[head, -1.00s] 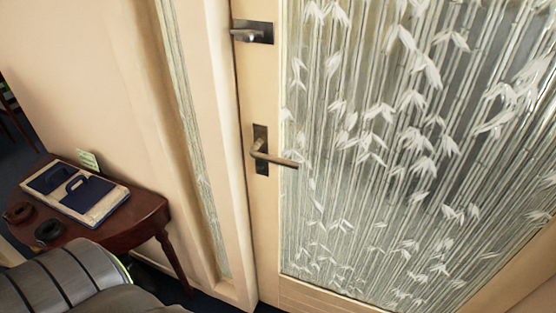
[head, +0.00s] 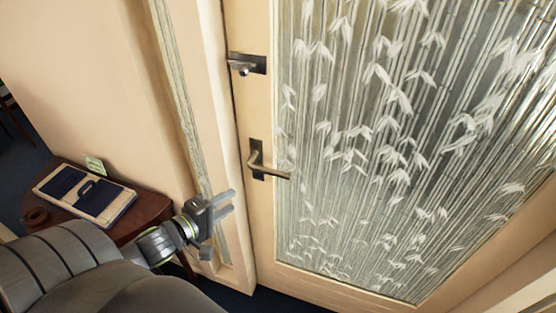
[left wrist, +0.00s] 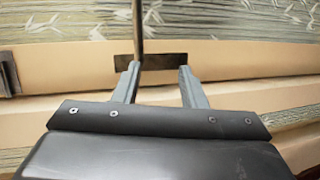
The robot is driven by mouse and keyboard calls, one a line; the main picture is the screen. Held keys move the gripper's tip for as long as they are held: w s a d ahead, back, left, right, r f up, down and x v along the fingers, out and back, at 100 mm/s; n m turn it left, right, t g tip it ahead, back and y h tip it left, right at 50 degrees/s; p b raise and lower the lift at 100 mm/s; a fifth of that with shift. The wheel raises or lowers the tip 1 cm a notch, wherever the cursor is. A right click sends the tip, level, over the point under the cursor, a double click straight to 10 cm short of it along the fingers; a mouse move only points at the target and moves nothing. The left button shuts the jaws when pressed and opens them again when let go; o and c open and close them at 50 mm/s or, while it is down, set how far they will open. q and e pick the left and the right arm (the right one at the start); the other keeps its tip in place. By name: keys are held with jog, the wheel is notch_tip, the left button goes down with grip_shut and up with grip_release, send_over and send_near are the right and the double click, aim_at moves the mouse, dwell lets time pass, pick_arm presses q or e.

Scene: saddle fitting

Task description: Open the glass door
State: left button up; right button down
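The glass door (head: 400,150) has a cream frame and bamboo-patterned glass, and looks closed. Its lever handle (head: 268,168) sits on a dark plate at the door's left edge and points right, level. My left gripper (head: 228,205) is below and left of the handle in the head view, apart from it. In the left wrist view its two fingers (left wrist: 158,68) are spread, with the dark handle plate (left wrist: 165,68) beyond them and the lever (left wrist: 138,30) near the left fingertip. I cannot tell whether they touch. My right gripper is not in view.
A lock (head: 246,64) is on the door above the handle. A dark wooden table (head: 150,207) with a blue-and-white case (head: 85,193) and a brown ring (head: 35,217) stands at the left, close to my left arm. The wall and door frame border the door's left.

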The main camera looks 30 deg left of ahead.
pick_arm(q)
notch_tip(320, 180, up, 3)
jog(key=d+h, duration=0.1)
jog(key=d, duration=0.1)
jog(key=b, duration=0.5)
send_near(271, 174)
jog(key=w, duration=0.2)
jog(key=shift+n, duration=0.3)
jog(key=b+x, duration=0.1)
jog(key=x, duration=0.9)
jog(key=shift+w+d+f+b, duration=0.2)
jog(key=shift+w+d+b, duration=0.05)
jog(key=shift+w+b, duration=0.05)
jog(key=shift+c, duration=0.5)
grip_shut()
